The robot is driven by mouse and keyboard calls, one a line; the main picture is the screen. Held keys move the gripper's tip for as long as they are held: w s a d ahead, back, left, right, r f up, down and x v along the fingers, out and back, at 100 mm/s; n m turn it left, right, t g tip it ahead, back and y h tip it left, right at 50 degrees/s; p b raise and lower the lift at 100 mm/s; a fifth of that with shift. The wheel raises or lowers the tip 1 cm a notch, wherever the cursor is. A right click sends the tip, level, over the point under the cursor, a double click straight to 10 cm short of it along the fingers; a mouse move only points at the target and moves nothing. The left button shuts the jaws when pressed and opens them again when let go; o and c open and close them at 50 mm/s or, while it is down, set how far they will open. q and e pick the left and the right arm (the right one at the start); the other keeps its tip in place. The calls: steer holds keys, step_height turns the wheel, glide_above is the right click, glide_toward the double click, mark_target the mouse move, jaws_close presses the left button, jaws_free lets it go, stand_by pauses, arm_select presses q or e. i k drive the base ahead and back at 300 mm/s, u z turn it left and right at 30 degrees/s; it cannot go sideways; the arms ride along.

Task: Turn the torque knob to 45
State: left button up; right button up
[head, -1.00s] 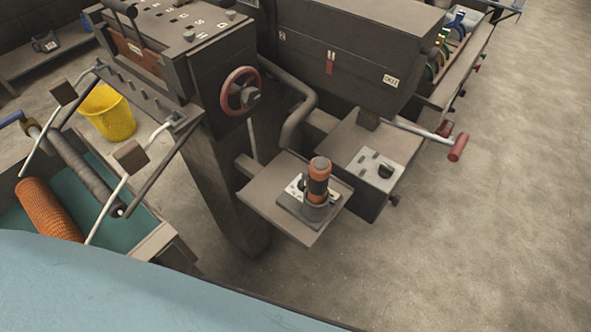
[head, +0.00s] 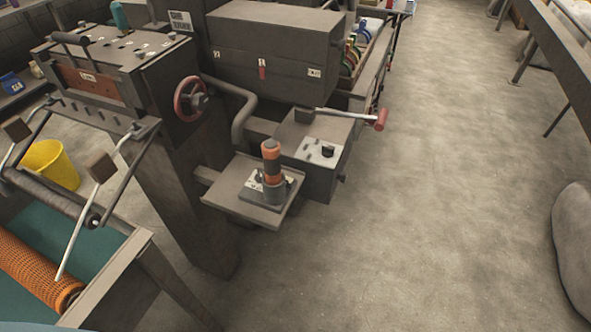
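A small dark knob (head: 328,150) sits on a pale plate on top of a grey box (head: 309,178) in the middle of the head view. I cannot read any scale or number beside it, nor tell its setting. Just left of it and nearer, an upright orange and dark cylinder (head: 271,161) stands on a small dark base on a shelf (head: 232,191). I cannot tell for sure which of these is the torque knob. Neither of my grippers is in view.
A red handwheel (head: 189,99) is on the machine's side. A red-handled crank (head: 379,119) sticks out right of the box. An orange mesh roller (head: 35,272) lies at the lower left, with a yellow bucket (head: 50,164) behind. Open concrete floor (head: 440,200) lies to the right.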

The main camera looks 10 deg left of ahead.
mark_target(260, 172)
steer(key=z, duration=1.1)
steer(key=i, duration=3.4)
steer(key=u, duration=4)
